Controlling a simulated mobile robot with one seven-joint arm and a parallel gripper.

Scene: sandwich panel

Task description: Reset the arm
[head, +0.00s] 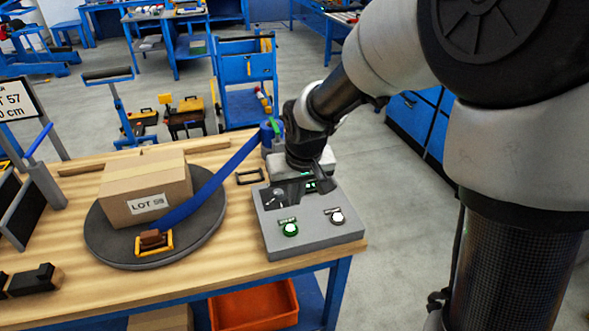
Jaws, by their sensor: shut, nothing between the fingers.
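My arm reaches in from the right in the head view. My gripper (316,184) is shut and empty, pointing down over the back part of a grey control box (314,240). I cannot tell whether the fingertips touch the box. The wrist and gripper hide part of the box's back.
A cardboard box (145,180) labelled LOT stands on a dark round turntable (205,232). A small dark frame (249,177) lies on the wooden table (240,262).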

